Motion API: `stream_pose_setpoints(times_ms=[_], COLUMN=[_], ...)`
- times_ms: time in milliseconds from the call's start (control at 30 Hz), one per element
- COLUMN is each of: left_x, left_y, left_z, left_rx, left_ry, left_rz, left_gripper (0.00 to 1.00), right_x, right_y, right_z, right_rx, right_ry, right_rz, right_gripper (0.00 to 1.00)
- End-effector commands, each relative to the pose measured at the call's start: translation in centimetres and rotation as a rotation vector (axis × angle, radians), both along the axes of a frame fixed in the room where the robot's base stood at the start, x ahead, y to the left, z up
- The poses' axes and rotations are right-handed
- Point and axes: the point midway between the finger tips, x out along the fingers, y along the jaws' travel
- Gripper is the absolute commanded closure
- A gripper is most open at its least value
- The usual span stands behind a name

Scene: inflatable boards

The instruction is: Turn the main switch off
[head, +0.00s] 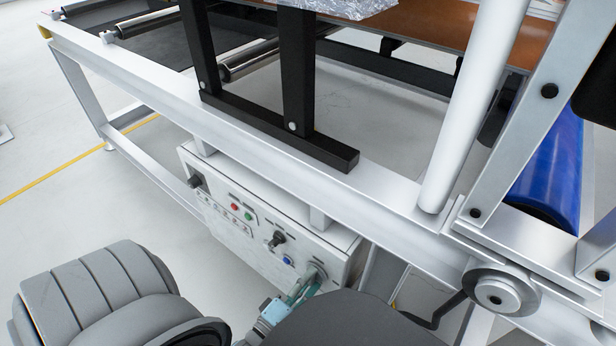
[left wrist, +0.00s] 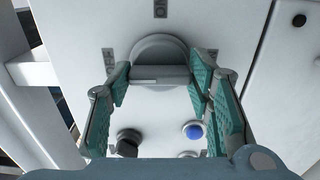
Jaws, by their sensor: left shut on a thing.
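The main switch is a round grey rotary knob (left wrist: 158,52) with a raised bar handle, on the white panel of the control box (head: 250,225). The bar lies roughly crosswise in that view. My left gripper (left wrist: 158,82) has its teal finger pads at both ends of the bar and is shut on it. In the head view the left gripper (head: 300,288) is at the box's lower right corner, partly hidden by my arm. My right gripper is not in view.
Beside the switch are a blue button (head: 287,260) and a black selector knob (head: 277,240). Red and green buttons (head: 240,210) sit further left. The box hangs under a silver machine frame (head: 390,220), close above my arm. Open floor lies to the left.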

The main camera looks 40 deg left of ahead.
Motion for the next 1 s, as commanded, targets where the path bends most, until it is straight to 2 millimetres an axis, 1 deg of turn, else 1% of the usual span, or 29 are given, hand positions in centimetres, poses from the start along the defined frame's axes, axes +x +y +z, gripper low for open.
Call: stream_pose_setpoints(times_ms=[233,267,300,367,667,767,867,967,1000], left_x=[-0.1,-0.1,-0.1,0.0,0.0,0.0,-0.1,-0.1,-0.1], left_y=[0.0,0.0,0.0,0.0,0.0,0.0,0.0,0.0,0.0], left_z=[-0.1,-0.1,-0.1,0.0,0.0,0.6,2.2,4.7,5.7], left_rx=[-0.002,-0.002,-0.002,-0.001,0.0,0.0,0.001,0.0,0.001], left_ry=[0.002,0.002,0.002,0.001,0.0,0.0,-0.002,-0.007,-0.009], left_rz=[0.001,0.001,0.001,0.001,0.001,0.001,0.001,0.0,0.0], left_gripper=[0.81,0.49,0.42,0.33,0.33,0.33,0.33,0.33,0.28], right_x=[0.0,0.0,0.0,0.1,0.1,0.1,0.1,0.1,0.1], right_y=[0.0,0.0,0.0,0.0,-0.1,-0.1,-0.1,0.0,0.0], right_z=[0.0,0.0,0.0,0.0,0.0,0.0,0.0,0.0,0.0], right_rx=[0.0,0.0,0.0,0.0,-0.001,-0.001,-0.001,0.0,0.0], right_ry=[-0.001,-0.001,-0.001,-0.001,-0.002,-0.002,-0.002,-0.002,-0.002], right_rz=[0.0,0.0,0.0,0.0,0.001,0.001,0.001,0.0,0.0], right_gripper=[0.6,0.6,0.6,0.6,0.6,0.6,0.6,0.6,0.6])
